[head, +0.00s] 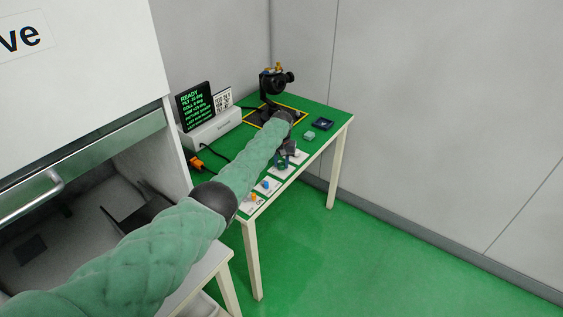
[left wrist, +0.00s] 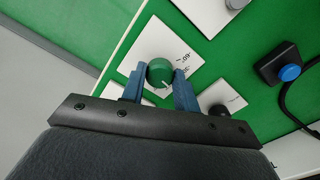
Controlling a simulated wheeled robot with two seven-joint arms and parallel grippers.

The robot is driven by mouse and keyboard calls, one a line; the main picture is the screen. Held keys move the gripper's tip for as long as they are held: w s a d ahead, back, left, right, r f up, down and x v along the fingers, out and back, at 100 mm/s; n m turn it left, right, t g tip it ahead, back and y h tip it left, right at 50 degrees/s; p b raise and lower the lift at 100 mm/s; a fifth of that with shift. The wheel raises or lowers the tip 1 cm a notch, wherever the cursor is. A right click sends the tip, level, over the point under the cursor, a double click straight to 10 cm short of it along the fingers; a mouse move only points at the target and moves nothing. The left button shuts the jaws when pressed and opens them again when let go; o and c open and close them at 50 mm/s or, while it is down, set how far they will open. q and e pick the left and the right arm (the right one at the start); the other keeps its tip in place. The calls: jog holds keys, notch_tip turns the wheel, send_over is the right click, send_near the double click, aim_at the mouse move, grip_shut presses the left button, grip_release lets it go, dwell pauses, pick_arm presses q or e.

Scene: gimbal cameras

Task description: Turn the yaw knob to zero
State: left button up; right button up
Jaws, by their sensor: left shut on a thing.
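In the left wrist view a round green knob (left wrist: 159,71) with a short white pointer mark stands on a white dial plate (left wrist: 172,46) with printed angle marks, including one like -60°. The blue fingers of my left gripper (left wrist: 160,78) are on both sides of the knob and shut on it. In the head view my left gripper (head: 287,158) is over the white panels at the right part of the table, and the knob is hidden or too small to tell there. A black display (head: 195,103) shows READY and green lines, mostly too small to read. My right gripper is not in view.
A black gimbal camera (head: 270,86) stands at the back of the green table (head: 318,112). A blue button (left wrist: 289,72) and a dark knob (left wrist: 219,110) are near the gripper.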

aim_at(282, 164)
pick_arm(q)
jog(key=shift+n, duration=0.6)
jog(key=o, duration=1)
jog(key=shift+c, duration=0.2)
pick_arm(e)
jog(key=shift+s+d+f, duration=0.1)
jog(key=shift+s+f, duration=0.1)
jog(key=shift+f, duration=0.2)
pick_arm(q)
jog(key=shift+r, duration=0.1)
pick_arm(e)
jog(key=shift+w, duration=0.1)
pick_arm(q)
jog(key=shift+r, duration=0.25)
notch_tip(282, 164, up, 6)
jog(key=shift+f+b, duration=0.15)
jog(key=shift+b, duration=0.55)
jog(key=shift+r, duration=0.75)
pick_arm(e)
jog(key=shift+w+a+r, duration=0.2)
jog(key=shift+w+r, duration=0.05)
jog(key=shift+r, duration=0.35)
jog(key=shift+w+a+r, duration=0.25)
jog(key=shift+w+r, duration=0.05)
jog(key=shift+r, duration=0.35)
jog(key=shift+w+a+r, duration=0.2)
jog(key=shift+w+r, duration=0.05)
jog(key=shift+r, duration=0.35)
pick_arm(q)
jog(key=shift+f, duration=0.1)
